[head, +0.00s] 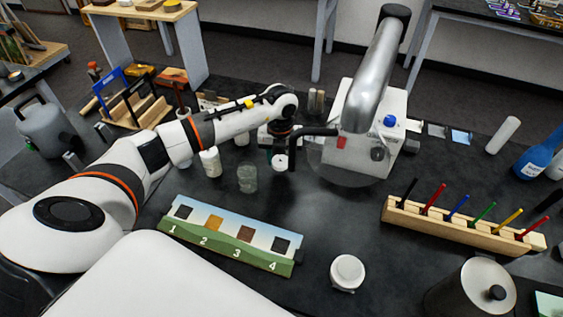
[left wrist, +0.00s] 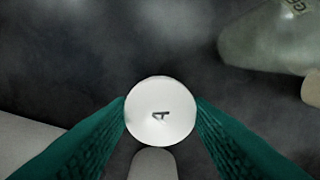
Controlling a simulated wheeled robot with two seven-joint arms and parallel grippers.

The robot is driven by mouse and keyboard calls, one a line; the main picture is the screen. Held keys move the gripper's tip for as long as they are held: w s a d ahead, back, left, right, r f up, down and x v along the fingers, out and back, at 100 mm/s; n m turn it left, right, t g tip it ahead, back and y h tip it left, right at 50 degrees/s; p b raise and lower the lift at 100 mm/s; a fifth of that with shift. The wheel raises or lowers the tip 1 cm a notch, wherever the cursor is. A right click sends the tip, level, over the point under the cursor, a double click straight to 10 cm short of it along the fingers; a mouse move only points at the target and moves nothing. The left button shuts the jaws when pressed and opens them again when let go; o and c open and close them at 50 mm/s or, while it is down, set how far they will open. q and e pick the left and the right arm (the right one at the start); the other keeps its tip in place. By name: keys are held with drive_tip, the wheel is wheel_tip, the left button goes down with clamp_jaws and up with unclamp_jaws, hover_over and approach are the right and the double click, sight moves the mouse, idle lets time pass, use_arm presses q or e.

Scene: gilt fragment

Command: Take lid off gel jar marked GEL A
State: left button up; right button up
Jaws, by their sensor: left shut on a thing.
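My left gripper (head: 281,148) has its teal fingers shut on a small white round lid (head: 280,163). In the left wrist view a greenish glass jar (left wrist: 270,42) with partly legible lettering lies at the upper right. My right gripper is not in view.
A white jar (head: 210,163) stands left of the glass jar. A white boxy device (head: 363,150) with a silver duct is close to the right. A numbered strip (head: 228,238), another white-topped jar (head: 347,272) and a wooden pen rack (head: 455,226) stand nearer.

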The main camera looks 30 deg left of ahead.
sight(281, 160)
use_arm(q)
drive_tip(key=shift+w+f, duration=0.1)
drive_tip(key=shift+f, duration=0.35)
wheel_tip(281, 160, down, 2)
drive_tip(key=shift+w+f+p, duration=0.15)
drive_tip(key=shift+f+p, duration=0.1)
drive_tip(key=shift+p, duration=0.15)
drive_tip(key=shift+f, duration=0.55)
drive_tip(key=o, duration=1.1)
drive_tip(key=shift+r, duration=0.1)
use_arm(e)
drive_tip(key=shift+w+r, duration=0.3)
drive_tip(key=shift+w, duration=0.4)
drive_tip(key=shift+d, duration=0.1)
